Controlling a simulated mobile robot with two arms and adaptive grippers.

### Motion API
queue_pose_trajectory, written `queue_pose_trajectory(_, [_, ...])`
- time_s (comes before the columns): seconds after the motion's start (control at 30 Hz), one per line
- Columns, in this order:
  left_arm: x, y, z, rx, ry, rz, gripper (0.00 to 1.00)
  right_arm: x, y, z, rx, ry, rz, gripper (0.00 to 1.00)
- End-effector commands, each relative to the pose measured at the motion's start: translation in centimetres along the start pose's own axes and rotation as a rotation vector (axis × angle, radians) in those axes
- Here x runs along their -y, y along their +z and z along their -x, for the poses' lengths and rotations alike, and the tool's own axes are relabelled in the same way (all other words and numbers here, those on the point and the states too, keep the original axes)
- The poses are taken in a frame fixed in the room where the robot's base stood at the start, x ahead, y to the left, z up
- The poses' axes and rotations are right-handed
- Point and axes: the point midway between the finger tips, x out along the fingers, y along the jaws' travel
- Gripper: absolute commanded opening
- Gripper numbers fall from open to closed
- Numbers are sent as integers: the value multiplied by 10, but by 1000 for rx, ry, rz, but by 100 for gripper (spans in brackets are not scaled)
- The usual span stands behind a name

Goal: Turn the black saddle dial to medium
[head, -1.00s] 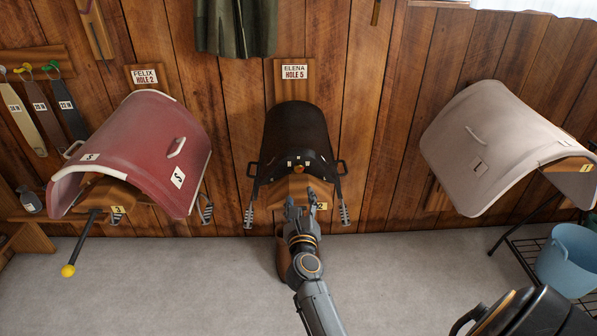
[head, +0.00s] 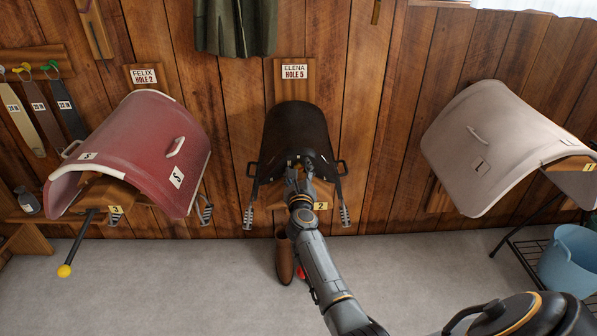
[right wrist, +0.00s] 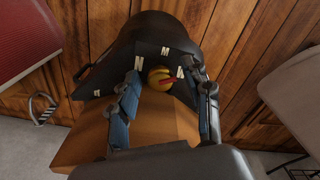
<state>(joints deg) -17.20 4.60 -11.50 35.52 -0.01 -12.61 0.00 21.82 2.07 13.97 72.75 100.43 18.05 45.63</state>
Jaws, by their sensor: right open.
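The black saddle (head: 297,127) sits on a wooden rack under the ELENA HOLE 5 sign. Its dial (right wrist: 160,79) shows in the right wrist view as a round yellowish knob with a red mark, set on the saddle's front with several pale marks around it. The red mark slants up to the right. My right gripper (head: 299,171) is in front of the saddle and hides the dial in the head view. In the right wrist view its open fingers (right wrist: 166,75) stand on either side of the dial; contact cannot be told. My left gripper is not in view.
A red saddle (head: 143,150) is on the left, with a yellow-tipped rod (head: 75,245) below it. A pale saddle (head: 490,140) is on the right, above a blue bucket (head: 570,258). A brown boot (head: 284,260) stands on the floor below the black saddle.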

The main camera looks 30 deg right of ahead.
Motion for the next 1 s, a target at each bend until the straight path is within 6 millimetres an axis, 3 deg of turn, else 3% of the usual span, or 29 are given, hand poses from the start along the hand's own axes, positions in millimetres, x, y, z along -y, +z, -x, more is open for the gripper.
queue_pose_trajectory(0.07, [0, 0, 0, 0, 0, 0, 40, 0, 0, 0, 0, 0, 0, 47])
queue_pose_trajectory(0.3, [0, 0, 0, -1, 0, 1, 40, 0, 0, 0, 0, 0, 0, 0])
queue_pose_trajectory(0.67, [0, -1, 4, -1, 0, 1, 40, 0, 0, 1, -1, 1, 44, 0])
queue_pose_trajectory(1.0, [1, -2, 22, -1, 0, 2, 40, 0, 2, 1, -2, 2, 272, 0])
